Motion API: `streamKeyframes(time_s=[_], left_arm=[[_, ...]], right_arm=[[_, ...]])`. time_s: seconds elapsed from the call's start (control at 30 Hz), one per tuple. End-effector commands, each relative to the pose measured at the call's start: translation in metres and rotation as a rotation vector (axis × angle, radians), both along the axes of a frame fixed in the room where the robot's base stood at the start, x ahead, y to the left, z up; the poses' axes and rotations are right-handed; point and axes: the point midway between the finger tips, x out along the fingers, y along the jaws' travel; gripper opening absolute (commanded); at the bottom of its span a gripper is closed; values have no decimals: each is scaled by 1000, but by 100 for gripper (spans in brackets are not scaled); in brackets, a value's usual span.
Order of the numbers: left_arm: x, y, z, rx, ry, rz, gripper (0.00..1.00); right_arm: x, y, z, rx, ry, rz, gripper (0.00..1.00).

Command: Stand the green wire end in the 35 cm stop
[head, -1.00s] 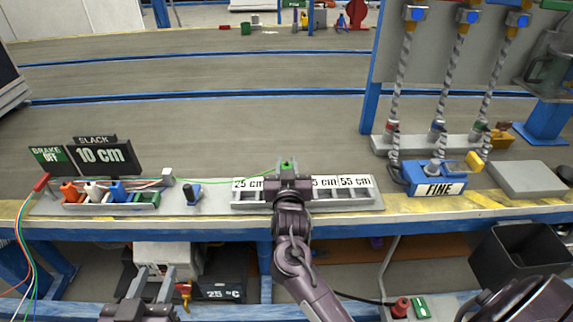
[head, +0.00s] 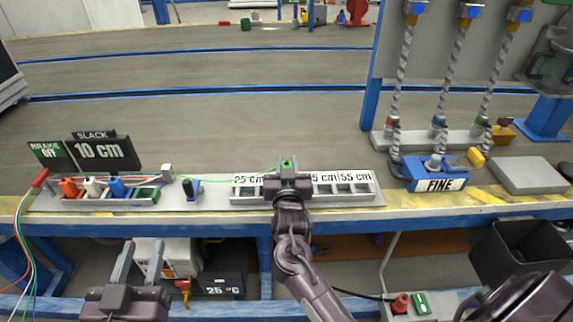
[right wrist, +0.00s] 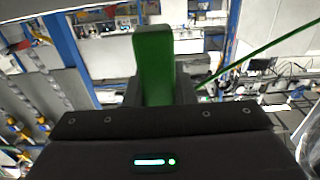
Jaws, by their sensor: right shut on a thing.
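The green wire end (head: 286,163) stands upright in my right gripper (head: 287,176), which is shut on it. It shows large and green in the right wrist view (right wrist: 155,65). The gripper is at the stop rack (head: 222,195), between the 25 cm label (head: 246,181) and a partly covered label ending in "5 cm". It hides the 35 cm label and slot; I cannot tell whether the end is above or in a slot. The thin green wire (head: 225,180) runs left from it. My left gripper (head: 139,258) is open and empty, low in front of the bench.
At left are a holder with coloured plugs (head: 92,188), a grey clip post (head: 167,172) and a 10 cm slack sign (head: 103,152). A blue block marked FINE (head: 438,180) and a grey pad (head: 530,174) are at right. The grey belt behind is clear.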

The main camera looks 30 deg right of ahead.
Motion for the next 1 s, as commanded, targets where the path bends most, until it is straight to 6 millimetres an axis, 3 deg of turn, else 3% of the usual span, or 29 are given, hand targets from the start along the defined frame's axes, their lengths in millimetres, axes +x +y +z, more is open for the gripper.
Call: streamKeyframes(time_s=[1.0], left_arm=[[0,0,7,0,1,0,36]], right_arm=[[0,0,0,0,0,0,1]])
